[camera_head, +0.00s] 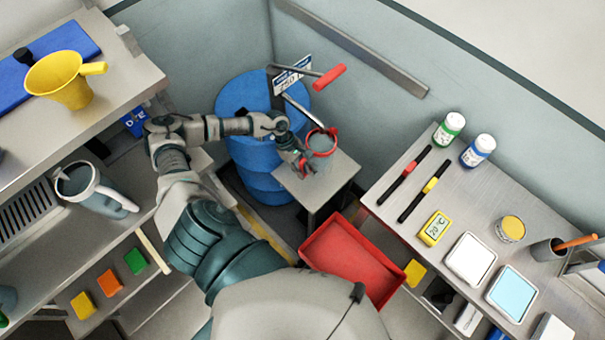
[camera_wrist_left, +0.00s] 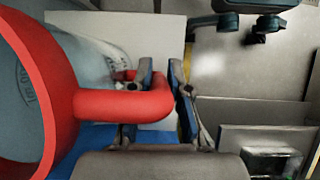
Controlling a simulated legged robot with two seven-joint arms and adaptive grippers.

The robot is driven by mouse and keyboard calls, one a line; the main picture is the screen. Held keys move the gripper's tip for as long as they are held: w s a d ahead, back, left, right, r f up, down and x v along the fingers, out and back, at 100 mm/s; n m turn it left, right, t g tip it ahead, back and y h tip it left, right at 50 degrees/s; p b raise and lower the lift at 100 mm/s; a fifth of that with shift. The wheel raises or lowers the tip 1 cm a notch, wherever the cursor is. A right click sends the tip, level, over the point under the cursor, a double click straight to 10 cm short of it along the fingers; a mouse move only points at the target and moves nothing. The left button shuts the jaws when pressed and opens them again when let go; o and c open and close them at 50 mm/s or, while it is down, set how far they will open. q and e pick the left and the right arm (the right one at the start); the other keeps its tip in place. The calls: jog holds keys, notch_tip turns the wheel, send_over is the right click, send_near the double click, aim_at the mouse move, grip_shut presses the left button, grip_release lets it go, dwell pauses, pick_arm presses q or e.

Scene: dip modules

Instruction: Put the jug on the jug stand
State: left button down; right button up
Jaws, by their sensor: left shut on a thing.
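A jug (camera_head: 321,143) with a red rim and a grey body is at my left gripper (camera_head: 303,163), over the back part of a small square grey stand (camera_head: 335,182). I cannot tell from the head view whether its base touches the top. In the left wrist view the jug's red rim (camera_wrist_left: 52,100) and clear body fill the left side. My left gripper's fingers (camera_wrist_left: 163,92) are closed on the jug's red handle. My right gripper is not in view.
A blue drum (camera_head: 240,115) with a red-handled pump (camera_head: 328,77) stands beside the small stand. A red tray (camera_head: 352,262) lies in front. The right bench (camera_head: 395,213) holds bottles and instruments.

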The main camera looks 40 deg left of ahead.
pick_arm(q)
jog(key=shift+a+f, duration=0.15)
jog(key=shift+f, duration=0.05)
notch_tip(320, 180, down, 2)
jog(key=shift+f, duration=0.55)
jog(key=shift+d, duration=0.2)
jog(key=c, duration=1.1)
grip_release()
jog(key=shift+a, duration=0.1)
jog(key=v, duration=1.2)
jog(key=shift+r, duration=0.1)
